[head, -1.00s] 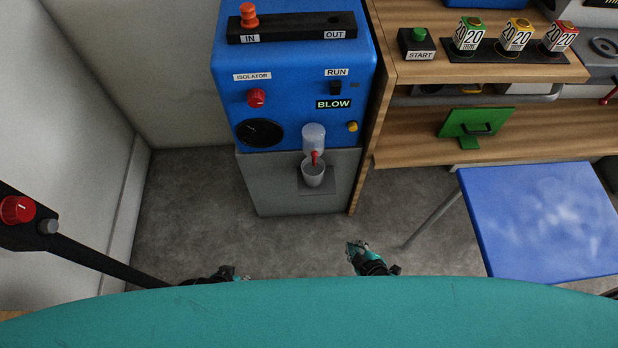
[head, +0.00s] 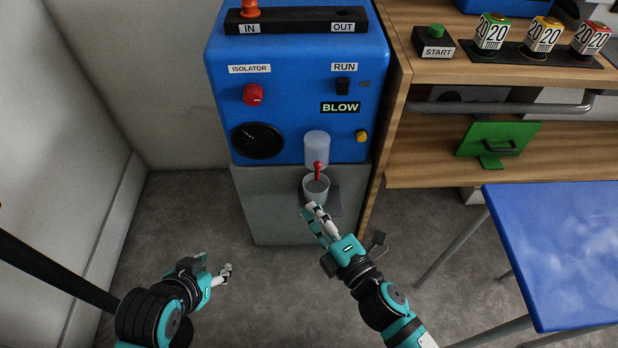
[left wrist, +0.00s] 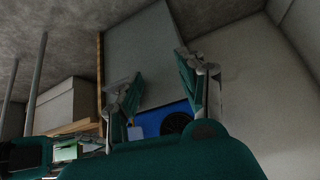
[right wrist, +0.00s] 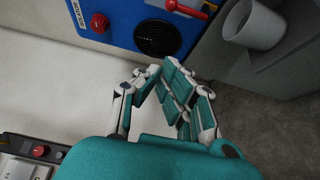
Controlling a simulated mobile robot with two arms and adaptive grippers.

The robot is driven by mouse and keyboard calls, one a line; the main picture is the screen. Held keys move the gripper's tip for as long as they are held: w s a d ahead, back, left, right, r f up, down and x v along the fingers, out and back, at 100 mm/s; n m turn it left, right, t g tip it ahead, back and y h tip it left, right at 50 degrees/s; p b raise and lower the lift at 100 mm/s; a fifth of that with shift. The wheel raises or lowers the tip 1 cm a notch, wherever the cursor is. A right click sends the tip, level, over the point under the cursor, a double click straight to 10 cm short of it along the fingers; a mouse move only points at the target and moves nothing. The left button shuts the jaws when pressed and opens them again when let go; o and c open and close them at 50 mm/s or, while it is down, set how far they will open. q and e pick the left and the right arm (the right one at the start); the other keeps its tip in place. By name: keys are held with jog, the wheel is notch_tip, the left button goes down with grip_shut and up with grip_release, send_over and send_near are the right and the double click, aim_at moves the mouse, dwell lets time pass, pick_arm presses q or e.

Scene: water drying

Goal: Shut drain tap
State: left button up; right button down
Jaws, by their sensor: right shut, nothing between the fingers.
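The red drain tap (head: 318,170) sits under a clear bowl (head: 316,147) on the front of the blue machine (head: 290,75). In the right wrist view the red tap (right wrist: 188,7) shows at the top edge. A grey cup (head: 316,189) stands below it on a small ledge. My right gripper (head: 314,212) is shut and empty, just below and in front of the cup; in the right wrist view its fingers (right wrist: 156,82) are close together. My left gripper (head: 222,270) is low at the left, away from the machine; its fingers (left wrist: 155,85) are apart and empty.
Floor before the machine is clear.

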aim_at(317, 172)
jog(key=shift+w, duration=0.1)
pick_arm(q)
jog(key=shift+w+d+r+t+h+b, duration=0.1)
jog(key=shift+w+d+r+t+b, duration=0.1)
jog(key=shift+w+r+t, duration=0.3)
jog(key=shift+w+d+r+t+h+b, duration=0.15)
jog(key=shift+w+d+r+t, duration=0.1)
jog(key=shift+w, duration=0.5)
jog(key=shift+w+d+r+t+h+b, duration=0.1)
jog(key=shift+w+d+r+t+b, duration=0.1)
jog(key=shift+w+r+t, duration=0.3)
pick_arm(e)
jog(key=w+a, duration=0.1)
jog(key=w, duration=0.8)
pick_arm(q)
jog(key=shift+w+f, duration=0.1)
pick_arm(e)
jog(key=shift+w, duration=0.1)
